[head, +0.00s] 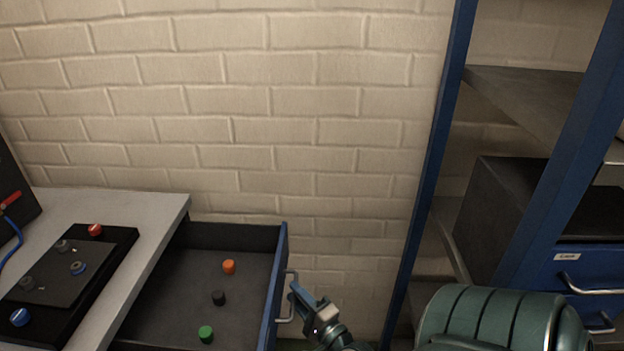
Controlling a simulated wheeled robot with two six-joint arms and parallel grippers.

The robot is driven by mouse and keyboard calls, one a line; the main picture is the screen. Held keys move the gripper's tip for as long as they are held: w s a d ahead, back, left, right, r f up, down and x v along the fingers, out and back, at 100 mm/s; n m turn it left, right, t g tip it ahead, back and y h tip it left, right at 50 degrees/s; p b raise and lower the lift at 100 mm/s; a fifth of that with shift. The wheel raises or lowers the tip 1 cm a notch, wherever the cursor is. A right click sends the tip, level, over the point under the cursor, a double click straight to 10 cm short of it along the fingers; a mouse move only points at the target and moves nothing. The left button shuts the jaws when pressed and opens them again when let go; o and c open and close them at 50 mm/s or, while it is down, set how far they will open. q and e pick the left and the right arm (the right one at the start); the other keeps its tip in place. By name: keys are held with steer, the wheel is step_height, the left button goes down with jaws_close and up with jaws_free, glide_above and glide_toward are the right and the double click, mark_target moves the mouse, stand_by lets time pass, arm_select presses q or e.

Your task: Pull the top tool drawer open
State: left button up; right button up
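The tool drawer (172,297) stands pulled out from under the grey worktop (160,215) at the lower left, its dark inside showing. Its blue front panel (275,290) faces right and carries a metal bar handle (291,296). My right gripper (301,297) is at the handle, just right of it in the picture. I cannot tell whether its fingers are around the handle or apart from it. The lower end of the handle is partly hidden. My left gripper is not in view.
An orange cap (229,267), a black cap (218,298) and a green cap (205,334) are in the drawer. A black panel with knobs (110,240) lies on the worktop. A blue-framed shelf rack (433,150) with a blue drawer unit (590,270) stands at right. A brick wall is behind.

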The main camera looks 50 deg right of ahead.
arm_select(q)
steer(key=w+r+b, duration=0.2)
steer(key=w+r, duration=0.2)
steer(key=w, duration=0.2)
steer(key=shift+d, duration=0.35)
arm_select(e)
steer(key=s+a+f, duration=0.1)
steer(key=s, duration=0.8)
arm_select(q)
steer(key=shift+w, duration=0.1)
arm_select(e)
steer(key=shift+s+a+f, duration=0.1)
steer(key=shift+f, duration=0.05)
